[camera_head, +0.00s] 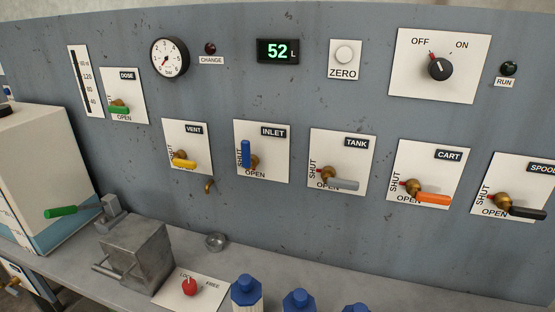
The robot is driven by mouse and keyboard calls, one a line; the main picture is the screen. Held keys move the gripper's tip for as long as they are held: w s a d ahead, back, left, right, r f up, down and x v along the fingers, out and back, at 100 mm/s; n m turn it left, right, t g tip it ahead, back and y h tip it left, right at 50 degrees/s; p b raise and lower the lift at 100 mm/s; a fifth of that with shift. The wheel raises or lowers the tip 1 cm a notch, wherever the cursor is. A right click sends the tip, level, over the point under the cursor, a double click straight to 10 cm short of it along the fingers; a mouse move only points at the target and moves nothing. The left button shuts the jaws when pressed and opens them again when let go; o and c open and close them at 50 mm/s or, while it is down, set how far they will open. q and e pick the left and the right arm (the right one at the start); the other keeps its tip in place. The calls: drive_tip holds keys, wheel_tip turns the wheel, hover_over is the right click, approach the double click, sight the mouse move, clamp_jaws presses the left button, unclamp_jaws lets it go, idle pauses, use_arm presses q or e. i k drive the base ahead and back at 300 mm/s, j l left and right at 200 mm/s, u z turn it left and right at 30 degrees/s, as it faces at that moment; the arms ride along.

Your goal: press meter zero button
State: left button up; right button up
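The meter zero button (344,54) is a round pale button on a white plate marked ZERO, high on the grey panel. The meter display (278,51) to its left reads 52 L in green digits. Nothing touches the button or covers it. Neither of my grippers shows in the head view.
The panel (230,90) also carries a dial gauge (170,58), an OFF/ON knob (439,67) and a row of valve levers, such as the blue INLET lever (245,153). Blue-capped bottles (247,290) and a metal block (137,256) stand on the ledge below.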

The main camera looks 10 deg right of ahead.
sight(345, 54)
drive_tip(key=k, duration=1.15)
